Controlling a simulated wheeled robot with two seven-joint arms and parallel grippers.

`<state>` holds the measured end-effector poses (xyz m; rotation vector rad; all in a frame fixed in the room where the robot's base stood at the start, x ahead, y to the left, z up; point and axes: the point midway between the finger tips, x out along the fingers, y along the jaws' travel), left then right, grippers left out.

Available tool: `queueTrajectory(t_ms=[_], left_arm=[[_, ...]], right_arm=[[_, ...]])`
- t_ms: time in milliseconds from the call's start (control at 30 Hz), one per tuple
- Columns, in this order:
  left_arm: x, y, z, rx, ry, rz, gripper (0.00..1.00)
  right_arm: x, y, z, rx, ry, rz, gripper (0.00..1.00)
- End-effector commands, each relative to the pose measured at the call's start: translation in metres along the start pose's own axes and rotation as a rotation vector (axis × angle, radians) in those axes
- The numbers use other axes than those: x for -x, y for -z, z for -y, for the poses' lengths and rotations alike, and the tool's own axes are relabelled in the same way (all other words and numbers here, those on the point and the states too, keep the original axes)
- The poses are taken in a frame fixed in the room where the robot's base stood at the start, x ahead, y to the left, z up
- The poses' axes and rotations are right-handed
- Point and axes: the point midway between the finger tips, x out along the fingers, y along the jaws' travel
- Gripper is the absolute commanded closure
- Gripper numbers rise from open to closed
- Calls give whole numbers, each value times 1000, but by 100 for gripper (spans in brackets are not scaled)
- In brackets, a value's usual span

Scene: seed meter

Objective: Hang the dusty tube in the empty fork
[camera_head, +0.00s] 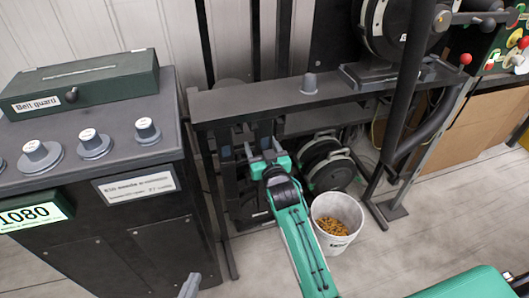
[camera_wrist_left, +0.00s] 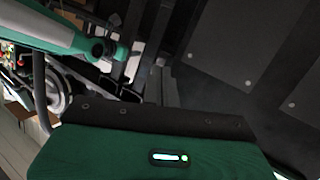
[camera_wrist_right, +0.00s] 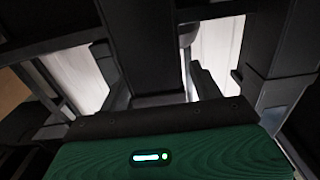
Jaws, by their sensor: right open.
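I cannot make out the dusty tube or the empty fork for sure; dark parts crowd the space under the bench (camera_head: 240,103). My left gripper (camera_head: 190,286) shows only as a grey fingertip at the bottom edge of the head view, low before the cabinet. In the left wrist view its fingers (camera_wrist_left: 160,75) look close together, with nothing seen between them.
The dark cabinet (camera_head: 125,225) with knobs and a green box (camera_head: 80,82) stands at left. A white bucket (camera_head: 337,210) of yellow-brown grains is on the floor beside my right arm. Black wheels (camera_head: 328,162) lie behind it. The front floor (camera_head: 410,245) is clear.

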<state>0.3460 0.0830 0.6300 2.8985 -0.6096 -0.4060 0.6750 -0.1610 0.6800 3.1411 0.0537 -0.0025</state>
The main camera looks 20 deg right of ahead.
Motion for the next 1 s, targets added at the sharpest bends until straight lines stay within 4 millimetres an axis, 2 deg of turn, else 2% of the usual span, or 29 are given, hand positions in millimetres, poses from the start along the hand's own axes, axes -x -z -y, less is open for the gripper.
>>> queueTrajectory(t_ms=[233, 700, 1000], left_arm=[[3, -16, 6, -5, 14, 104, 100], [13, -18, 27, -28, 67, 286, 100], [18, -20, 35, -33, 88, 357, 100]], right_arm=[[0, 0, 0, 0, 0, -1, 35], [88, 1, 0, 0, 0, 1, 35], [128, 0, 0, 0, 0, -1, 35]])
